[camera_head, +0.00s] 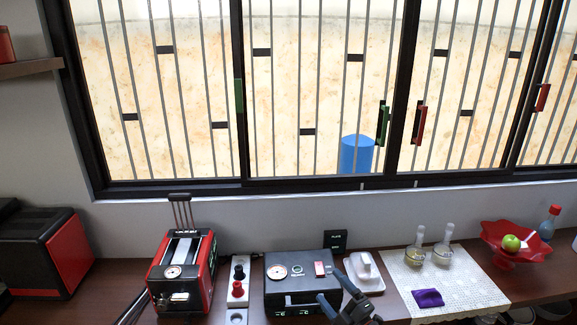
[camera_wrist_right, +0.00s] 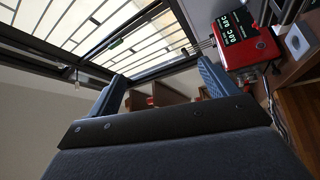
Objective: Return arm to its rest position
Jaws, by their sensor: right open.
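My right gripper (camera_head: 329,286) shows at the bottom of the head view, in front of the right part of a black box-shaped appliance (camera_head: 283,290). My left gripper is not in view.
A red toaster (camera_head: 208,265) stands left of the appliance. A white butter dish (camera_head: 364,270), glass bottles (camera_head: 441,252) and a red fruit bowl (camera_head: 515,254) stand to the right. A purple cloth (camera_head: 428,298) lies on a lace mat (camera_head: 475,292). A barred window is behind.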

